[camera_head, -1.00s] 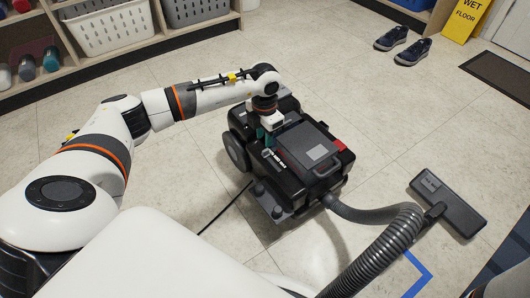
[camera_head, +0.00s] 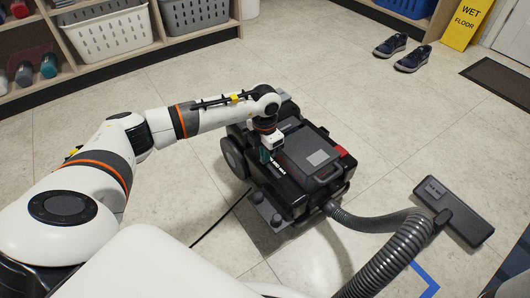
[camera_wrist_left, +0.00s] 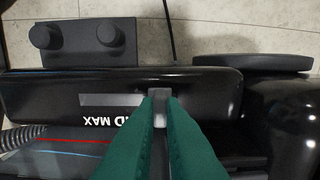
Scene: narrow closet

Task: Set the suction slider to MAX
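The black vacuum cleaner (camera_head: 338,170) stands on the tiled floor, in the middle of the head view. My left gripper (camera_head: 266,158) reaches down to its near left side. In the left wrist view, the black panel carries a grey slot (camera_wrist_left: 105,99) with upside-down lettering beside it; MAX reads near the slot's left end. The small grey slider knob (camera_wrist_left: 159,96) sits at the right of the visible slot, away from the MAX end. The green fingertips of my left gripper (camera_wrist_left: 160,108) are close on both sides of the knob. The fingers hide the rest of the lettering. My right gripper does not show.
A ribbed hose (camera_head: 385,265) runs from the vacuum to a floor nozzle (camera_head: 453,210) at the right. A dark cable (camera_head: 220,215) lies on the floor. Shelves with baskets (camera_head: 110,35) stand at the back left. Shoes (camera_head: 412,58) and a yellow sign (camera_head: 466,22) are farther back.

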